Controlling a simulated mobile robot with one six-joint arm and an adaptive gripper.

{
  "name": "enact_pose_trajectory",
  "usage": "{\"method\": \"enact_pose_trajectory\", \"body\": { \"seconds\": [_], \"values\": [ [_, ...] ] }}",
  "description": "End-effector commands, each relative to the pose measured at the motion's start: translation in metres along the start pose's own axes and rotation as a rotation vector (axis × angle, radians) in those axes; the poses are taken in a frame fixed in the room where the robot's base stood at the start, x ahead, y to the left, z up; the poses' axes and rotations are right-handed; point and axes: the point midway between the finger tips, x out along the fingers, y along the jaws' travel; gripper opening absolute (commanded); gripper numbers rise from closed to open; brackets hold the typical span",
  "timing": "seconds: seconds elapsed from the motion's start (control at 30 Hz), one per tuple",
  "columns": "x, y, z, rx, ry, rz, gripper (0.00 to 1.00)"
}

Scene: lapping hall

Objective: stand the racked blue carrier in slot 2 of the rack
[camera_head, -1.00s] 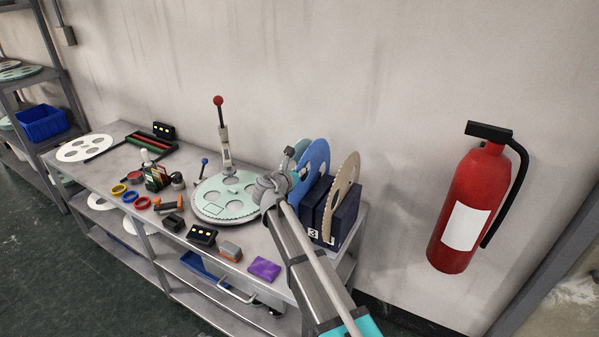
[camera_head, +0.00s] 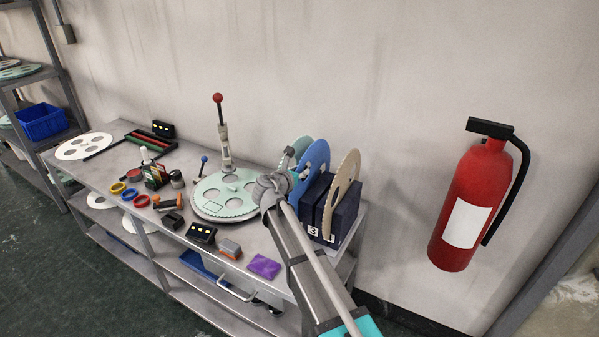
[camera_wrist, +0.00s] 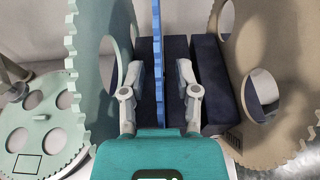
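The blue carrier (camera_head: 316,158) stands upright in the dark navy rack (camera_head: 343,219), between a pale green carrier (camera_head: 301,147) on its left and a tan carrier (camera_head: 343,190) on its right. In the wrist view the blue carrier (camera_wrist: 158,60) shows edge-on, between my gripper's (camera_wrist: 160,80) two fingers. A gap shows on each side of it, so my gripper is open around it and not closed on it. The rack's dark blocks (camera_wrist: 206,80) show behind. A 3 label shows on the rack front; my arm hides part of the rack.
A toothed green plate (camera_head: 225,208) with a red-knobbed lever post (camera_head: 222,130) lies left of the rack. Small tools, coloured rings and a purple pad (camera_head: 264,267) lie along the bench front. A red extinguisher (camera_head: 468,205) hangs on the wall at right.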

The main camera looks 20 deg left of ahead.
Motion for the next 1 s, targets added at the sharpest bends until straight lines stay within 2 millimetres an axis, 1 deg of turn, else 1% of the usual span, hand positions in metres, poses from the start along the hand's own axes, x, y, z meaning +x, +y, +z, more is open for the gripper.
{"method": "enact_pose_trajectory", "body": {
  "seconds": [0.33, 0.53, 0.77, 1.0],
  "values": [
    [0.000, 0.000, 0.000, 0.001, 0.002, 0.000, 0.49],
    [-0.001, 0.000, 0.004, 0.001, 0.001, 0.000, 0.49],
    [-0.004, 0.000, 0.017, 0.001, 0.001, 0.000, 0.49],
    [-0.009, 0.000, 0.037, 0.001, 0.001, 0.000, 0.49]
  ]
}}
